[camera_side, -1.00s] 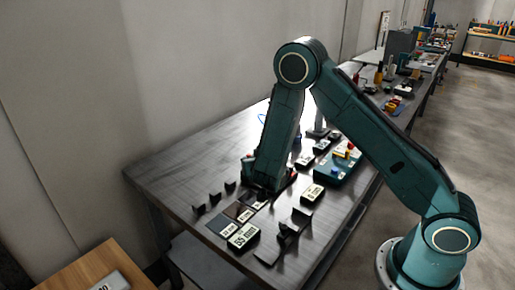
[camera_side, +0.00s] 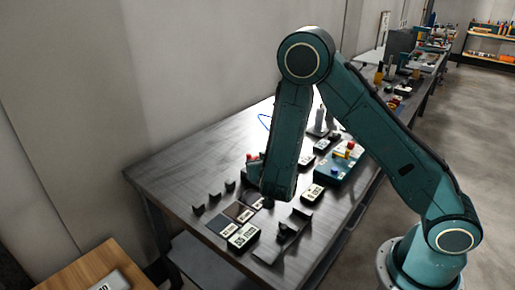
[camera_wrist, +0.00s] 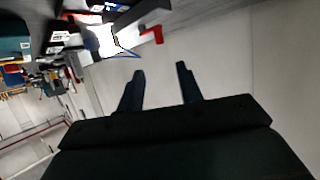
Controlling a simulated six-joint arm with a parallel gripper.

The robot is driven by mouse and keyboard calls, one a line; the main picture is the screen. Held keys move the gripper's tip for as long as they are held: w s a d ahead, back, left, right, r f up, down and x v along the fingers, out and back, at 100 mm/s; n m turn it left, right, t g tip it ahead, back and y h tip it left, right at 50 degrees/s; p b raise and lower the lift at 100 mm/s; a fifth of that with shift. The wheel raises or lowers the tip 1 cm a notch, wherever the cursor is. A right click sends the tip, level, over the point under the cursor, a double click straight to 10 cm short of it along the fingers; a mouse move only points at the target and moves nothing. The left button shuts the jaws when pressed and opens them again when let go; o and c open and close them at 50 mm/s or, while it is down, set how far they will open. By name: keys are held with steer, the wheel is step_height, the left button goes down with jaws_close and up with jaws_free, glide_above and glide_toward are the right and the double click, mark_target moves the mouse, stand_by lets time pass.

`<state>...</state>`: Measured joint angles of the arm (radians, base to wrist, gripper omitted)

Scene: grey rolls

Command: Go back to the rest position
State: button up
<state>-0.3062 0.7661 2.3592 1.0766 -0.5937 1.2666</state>
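My gripper shows in the wrist view (camera_wrist: 160,72) with its two dark fingers apart and nothing between them. Its fingers point toward a pale wall surface. In the side view the end of my arm is over the bench, and the forearm hangs down in front of the wrist. The fingers cannot be made out there. A dark holder (camera_side: 290,232) stands on the bench to the right of the arm's end. A small dark round thing sits at it, too small to identify surely.
The dark bench (camera_side: 170,175) has free room at its left. A black box with a white label (camera_side: 243,236) is near the front edge. Several small dark brackets (camera_side: 214,195) stand in a row. A teal control box (camera_side: 337,168) lies behind. A wooden table (camera_side: 75,268) stands front left.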

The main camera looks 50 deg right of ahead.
steer(key=s+d+r+m+g+y, duration=0.1)
steer(key=s+d+r+m+g, duration=0.2)
steer(key=s+r, duration=0.65)
steer(key=s+a+r+n+g+y, duration=0.1)
steer(key=s+a+r+n+y, duration=0.2)
steer(key=s, duration=0.6)
steer(key=s+a+r+n+g+y, duration=0.1)
steer(key=s+a+r+n+y, duration=0.2)
steer(key=s+a+r+n, duration=0.3)
steer(key=s+r+n, duration=0.1)
steer(key=s, duration=0.3)
steer(key=shift+a+y, duration=0.15)
steer(key=shift+y, duration=0.15)
steer(key=shift+r, duration=0.1)
